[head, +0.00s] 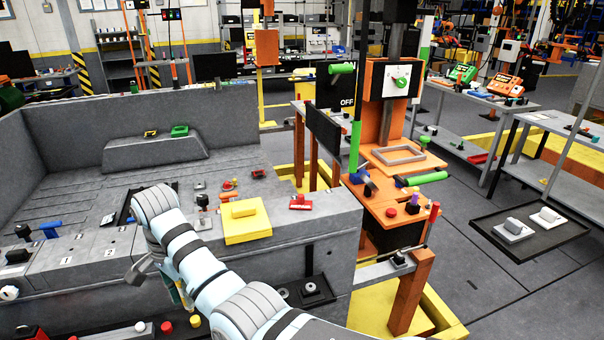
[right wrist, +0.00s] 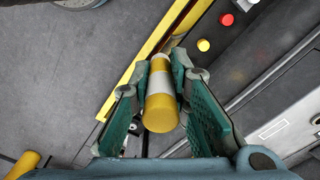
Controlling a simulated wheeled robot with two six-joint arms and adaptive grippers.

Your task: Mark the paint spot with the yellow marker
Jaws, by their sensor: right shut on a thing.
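The yellow marker (right wrist: 161,112), with a white band round its middle, is held between the fingers of my right gripper (right wrist: 164,75) in the right wrist view. Its near end points toward the camera, and its far end is between the fingertips. In the head view my right gripper (head: 178,292) hangs low in front of the grey machine bed and is mostly hidden behind my own arm. The marker cannot be made out clearly there. I cannot pick out the paint spot with certainty in either view. My left gripper is not in view.
The grey machine bed (head: 90,115) fills the left, with a yellow block (head: 246,222) and small knobs on its front ledge. Red (right wrist: 227,19) and yellow (right wrist: 203,45) buttons sit on a dark panel beside the gripper. An orange press (head: 390,160) stands right of the bed. Open grey floor (head: 480,290) lies at right.

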